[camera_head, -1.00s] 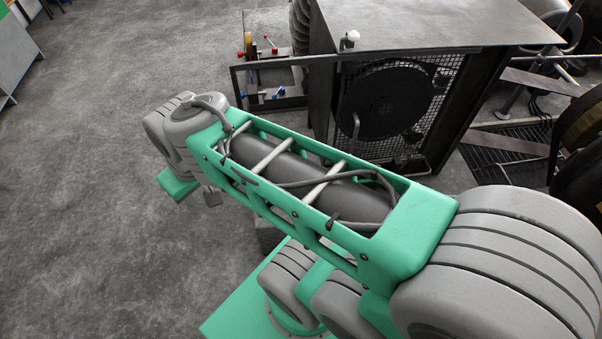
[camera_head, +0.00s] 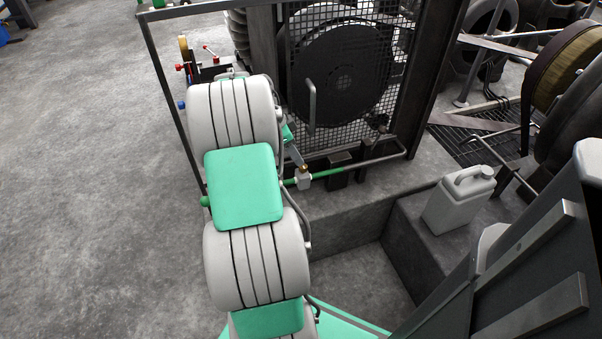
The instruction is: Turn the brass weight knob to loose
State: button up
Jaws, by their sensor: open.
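A small brass knob (camera_head: 304,169) sits on top of a pale block-shaped weight (camera_head: 304,182). The weight is on a thin rod (camera_head: 345,169), green near the weight and grey farther right, in front of the mesh-guarded machine. My gripper (camera_head: 296,154) is mostly hidden behind my arm's upper joint; a bit of green and a grey finger show. It appears open, with the visible finger just above and left of the knob. I cannot tell whether it touches the knob. The knob's turn position is too small to read.
A mesh guard (camera_head: 402,50) covers a dark wheel (camera_head: 340,75) behind the rod, with a curved handle (camera_head: 311,105) in front. Red and blue knobs (camera_head: 182,104) stand left of my arm. A pale jug (camera_head: 461,199) stands on a dark block (camera_head: 414,232) at right. Floor at left is clear.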

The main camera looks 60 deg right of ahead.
aim_at(303, 166)
jog(key=b+x, duration=0.1)
jog(key=x, duration=0.5)
jog(key=shift+f, duration=0.15)
jog(key=shift+c, duration=0.4)
grip_shut()
